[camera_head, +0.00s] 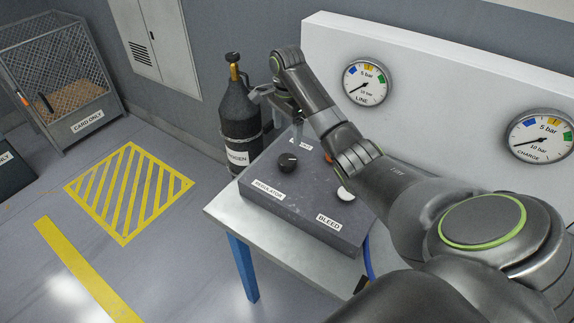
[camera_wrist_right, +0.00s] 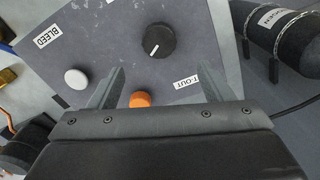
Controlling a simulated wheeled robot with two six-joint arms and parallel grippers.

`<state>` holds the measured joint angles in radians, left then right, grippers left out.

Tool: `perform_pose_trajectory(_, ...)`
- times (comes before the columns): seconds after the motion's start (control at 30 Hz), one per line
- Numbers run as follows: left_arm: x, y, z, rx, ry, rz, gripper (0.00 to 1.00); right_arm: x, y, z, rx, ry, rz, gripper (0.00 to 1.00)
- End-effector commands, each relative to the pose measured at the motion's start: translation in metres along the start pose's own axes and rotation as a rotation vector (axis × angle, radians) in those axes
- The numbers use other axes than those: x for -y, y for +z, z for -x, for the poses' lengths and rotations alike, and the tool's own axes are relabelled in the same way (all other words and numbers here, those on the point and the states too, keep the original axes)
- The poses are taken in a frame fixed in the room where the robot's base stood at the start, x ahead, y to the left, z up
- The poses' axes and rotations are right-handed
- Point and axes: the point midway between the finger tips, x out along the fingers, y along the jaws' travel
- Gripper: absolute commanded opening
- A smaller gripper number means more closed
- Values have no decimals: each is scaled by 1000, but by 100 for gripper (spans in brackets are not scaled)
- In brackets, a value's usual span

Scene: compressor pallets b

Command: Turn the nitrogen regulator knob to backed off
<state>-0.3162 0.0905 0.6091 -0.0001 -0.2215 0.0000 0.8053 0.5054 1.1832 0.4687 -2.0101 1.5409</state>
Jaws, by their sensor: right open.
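The black round regulator knob (camera_head: 288,162) stands on the dark panel box (camera_head: 300,213), behind the REGULATOR label (camera_head: 268,189). In the right wrist view the knob (camera_wrist_right: 159,40) shows a white pointer line, pointing toward the lower left of that picture. My right gripper (camera_head: 292,122) is above the panel's back part, apart from the knob. In the wrist view its two fingers (camera_wrist_right: 158,78) are spread, with nothing between the tips, and the knob lies beyond them. My left gripper is not in view.
An orange button (camera_wrist_right: 140,99) and a white knob (camera_wrist_right: 76,79) near the BLEED label (camera_wrist_right: 47,37) share the panel. The NITROGEN bottle (camera_head: 240,115) stands close to my right gripper. LINE (camera_head: 366,83) and CHARGE (camera_head: 540,137) gauges are on the white board behind.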

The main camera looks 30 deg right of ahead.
Motion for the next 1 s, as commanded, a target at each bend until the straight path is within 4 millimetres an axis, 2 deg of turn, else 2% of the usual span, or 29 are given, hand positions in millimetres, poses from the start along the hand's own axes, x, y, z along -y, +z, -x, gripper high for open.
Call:
perform_pose_trajectory(0.03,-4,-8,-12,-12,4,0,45,0,0,-12,0,0,0,73)
perform_pose_trajectory(0.17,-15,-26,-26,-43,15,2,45,0,0,-26,0,0,1,73)
perform_pose_trajectory(0.3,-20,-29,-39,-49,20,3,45,0,0,-42,1,2,0,73)
perform_pose_trajectory(0.4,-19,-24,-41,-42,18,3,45,-1,1,-64,2,3,1,73)
perform_pose_trajectory(0.5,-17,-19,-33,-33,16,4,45,-1,1,-79,2,5,0,73)
perform_pose_trajectory(0.7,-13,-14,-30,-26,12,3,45,0,1,-108,1,2,1,73)
perform_pose_trajectory(1.0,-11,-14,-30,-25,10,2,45,0,0,-119,-1,0,1,73)
